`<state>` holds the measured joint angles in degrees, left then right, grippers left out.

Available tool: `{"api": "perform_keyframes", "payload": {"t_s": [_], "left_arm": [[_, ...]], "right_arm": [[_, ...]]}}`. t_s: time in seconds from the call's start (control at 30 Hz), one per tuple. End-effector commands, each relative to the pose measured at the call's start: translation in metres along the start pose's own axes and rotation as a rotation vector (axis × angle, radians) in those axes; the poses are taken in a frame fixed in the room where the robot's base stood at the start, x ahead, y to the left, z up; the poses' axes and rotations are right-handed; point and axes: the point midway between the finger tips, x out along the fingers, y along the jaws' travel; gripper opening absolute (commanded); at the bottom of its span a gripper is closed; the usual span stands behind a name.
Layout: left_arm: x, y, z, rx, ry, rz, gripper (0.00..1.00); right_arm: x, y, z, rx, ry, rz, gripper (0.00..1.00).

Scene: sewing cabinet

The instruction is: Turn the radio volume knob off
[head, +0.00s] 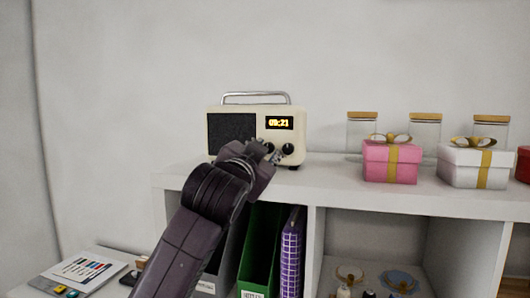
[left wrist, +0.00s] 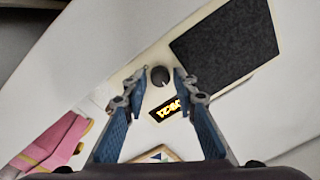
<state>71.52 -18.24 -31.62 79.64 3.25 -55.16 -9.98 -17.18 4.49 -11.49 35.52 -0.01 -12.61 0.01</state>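The cream radio (head: 285,110) with a silver handle stands on the white cabinet top; its display reads 09:21. A dark round knob (head: 288,148) shows below the display, and another is partly covered by my left gripper (head: 270,153). In the left wrist view the radio appears turned over, and one knob (left wrist: 160,76) lies between the two fingertips of my left gripper (left wrist: 160,71). The fingers are apart, with gaps on both sides of the knob. I cannot tell whether the tips reach the radio's face. My right gripper is not in view.
Pink (head: 390,163) and white (head: 473,168) gift boxes stand right of the radio, with cork-lidded glass jars (head: 425,135) behind. The top between radio and pink box is mostly clear.

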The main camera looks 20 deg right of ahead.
Motion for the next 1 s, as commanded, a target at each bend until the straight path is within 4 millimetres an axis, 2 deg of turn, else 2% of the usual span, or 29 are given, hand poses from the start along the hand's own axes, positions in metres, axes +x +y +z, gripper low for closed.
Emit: {"api": "perform_keyframes", "payload": {"t_s": [0.27, 0.7, 0.83, 1.0], "left_arm": [[-0.012, -0.001, -0.001, 0.001, 0.002, -0.001, 0.26], [-0.088, 0.0, 0.0, 0.001, 0.002, -0.001, 0.26], [-0.105, 0.0, 0.0, 0.0, 0.001, 0.0, 0.26], [-0.117, 0.0, 0.001, 0.0, 0.0, 0.0, 0.26]], "right_arm": [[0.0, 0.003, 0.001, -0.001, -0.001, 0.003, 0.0], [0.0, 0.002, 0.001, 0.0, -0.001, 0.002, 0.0], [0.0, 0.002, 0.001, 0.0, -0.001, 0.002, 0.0], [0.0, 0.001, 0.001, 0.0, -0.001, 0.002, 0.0]]}}
